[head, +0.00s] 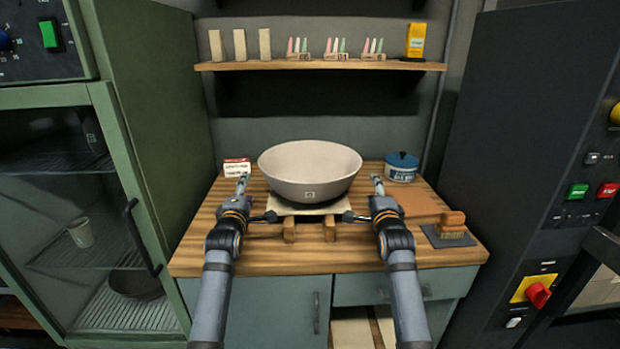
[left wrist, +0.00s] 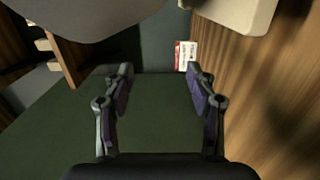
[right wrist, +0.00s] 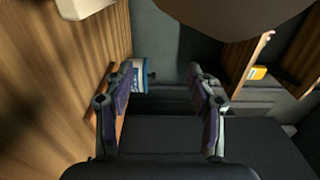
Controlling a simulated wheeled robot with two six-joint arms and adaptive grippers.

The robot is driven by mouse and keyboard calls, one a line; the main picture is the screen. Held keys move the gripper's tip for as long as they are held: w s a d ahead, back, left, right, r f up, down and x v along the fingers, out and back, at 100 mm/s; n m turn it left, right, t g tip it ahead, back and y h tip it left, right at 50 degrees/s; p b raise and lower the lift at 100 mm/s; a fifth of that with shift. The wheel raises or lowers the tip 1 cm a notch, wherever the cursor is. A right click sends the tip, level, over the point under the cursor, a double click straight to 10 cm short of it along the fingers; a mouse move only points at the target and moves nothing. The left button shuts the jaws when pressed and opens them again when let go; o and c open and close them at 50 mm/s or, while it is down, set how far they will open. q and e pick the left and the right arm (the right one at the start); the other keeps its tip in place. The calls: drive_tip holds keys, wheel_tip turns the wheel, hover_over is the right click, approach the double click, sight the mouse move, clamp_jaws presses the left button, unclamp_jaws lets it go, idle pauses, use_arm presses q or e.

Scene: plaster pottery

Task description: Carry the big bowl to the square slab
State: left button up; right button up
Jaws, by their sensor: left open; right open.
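The big bowl (head: 310,170) is a wide, pale, upright bowl at the middle of the workbench. A pale square slab (head: 284,208) lies under it on wooden blocks; whether bowl and slab touch is hard to tell. My left gripper (head: 243,181) is open and empty beside the bowl's left side. My right gripper (head: 376,182) is open and empty beside its right side. The bowl's underside shows at the top of the left wrist view (left wrist: 90,14) and right wrist view (right wrist: 235,15). No finger visibly touches the bowl.
A small label card (head: 237,168) stands behind my left gripper. A blue lidded jar (head: 401,168) stands right of the bowl. A brush (head: 450,226) on a dark pad lies at the front right. A shelf (head: 320,66) with small pieces hangs above. The bench's front left is clear.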

use_arm(q)
drive_tip(key=w+d, duration=0.1)
drive_tip(key=w, duration=0.5)
drive_tip(key=shift+w+d, duration=0.25)
drive_tip(key=shift+w, duration=0.1)
use_arm(e)
drive_tip(key=w+a, duration=0.1)
drive_tip(key=w, duration=0.5)
drive_tip(key=shift+w+a, duration=0.25)
drive_tip(key=shift+w, duration=0.1)
